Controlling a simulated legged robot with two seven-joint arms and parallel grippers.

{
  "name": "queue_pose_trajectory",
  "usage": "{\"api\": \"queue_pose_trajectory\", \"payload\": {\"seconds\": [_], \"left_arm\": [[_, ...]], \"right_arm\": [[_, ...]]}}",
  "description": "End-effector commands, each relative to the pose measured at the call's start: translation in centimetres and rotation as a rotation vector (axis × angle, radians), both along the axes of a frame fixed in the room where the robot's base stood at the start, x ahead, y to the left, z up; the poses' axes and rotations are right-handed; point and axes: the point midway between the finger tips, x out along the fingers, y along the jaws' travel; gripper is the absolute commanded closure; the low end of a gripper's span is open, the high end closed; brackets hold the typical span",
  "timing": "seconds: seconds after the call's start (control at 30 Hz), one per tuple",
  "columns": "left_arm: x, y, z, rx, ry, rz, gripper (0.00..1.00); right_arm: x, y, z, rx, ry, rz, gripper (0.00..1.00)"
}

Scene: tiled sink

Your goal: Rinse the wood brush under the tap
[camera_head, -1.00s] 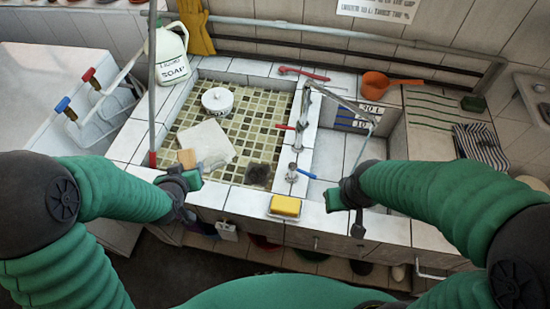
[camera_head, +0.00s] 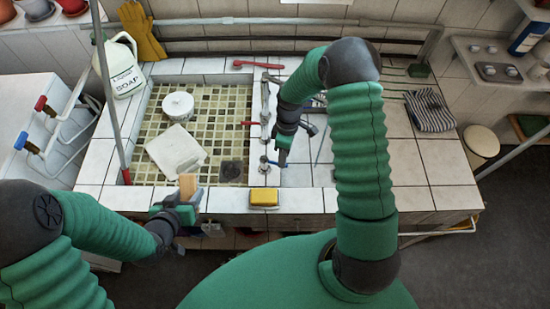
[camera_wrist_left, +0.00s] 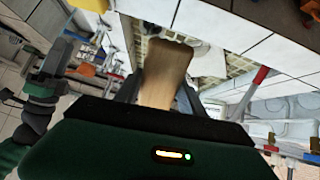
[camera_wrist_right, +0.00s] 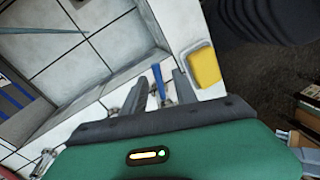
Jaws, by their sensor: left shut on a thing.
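The wood brush (camera_head: 187,186) is a pale wooden block held upright in my left gripper (camera_head: 184,206), just in front of the sink's front edge. In the left wrist view the brush (camera_wrist_left: 166,72) stands up between the shut fingers; its bristles cannot be made out. The metal tap (camera_head: 265,98) stands on the divider between the basins, with a red handle (camera_head: 250,123) and a blue handle (camera_head: 273,162). My right arm hides part of its spout. My right gripper (camera_head: 283,148) is beside the blue handle. In the right wrist view the blue handle (camera_wrist_right: 158,80) shows between its open fingers.
The tiled left basin (camera_head: 225,100) holds a white pot (camera_head: 178,105), a white board (camera_head: 176,150) and a dark drain (camera_head: 231,171). A yellow sponge (camera_head: 264,197) lies on the front ledge. A soap jug (camera_head: 120,65) stands at back left. A striped cloth (camera_head: 430,110) lies right.

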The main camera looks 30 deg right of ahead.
Motion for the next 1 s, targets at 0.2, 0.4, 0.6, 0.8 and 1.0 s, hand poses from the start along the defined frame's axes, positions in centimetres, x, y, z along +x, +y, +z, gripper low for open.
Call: {"api": "queue_pose_trajectory", "payload": {"seconds": [0.2,0.4,0.6,0.8,1.0], "left_arm": [[-0.2,-0.3,0.7,0.001,-0.002,-0.002,1.00],[-0.1,-0.2,0.7,0.001,-0.002,-0.001,1.00],[-0.1,0.1,0.6,-0.002,-0.001,-0.001,1.00],[-0.1,-0.1,0.7,0.000,-0.002,0.000,1.00],[-0.1,-0.2,0.7,0.001,-0.002,-0.001,1.00]], "right_arm": [[-0.5,0.1,-2.6,0.002,-0.001,-0.003,0.66],[-0.5,0.2,-2.8,0.000,-0.003,-0.003,0.66],[-0.4,0.4,-2.7,-0.003,-0.002,-0.002,0.84],[-0.4,0.3,-2.7,-0.001,-0.003,-0.002,1.00],[-0.4,0.3,-2.7,0.001,-0.004,-0.002,1.00]]}}
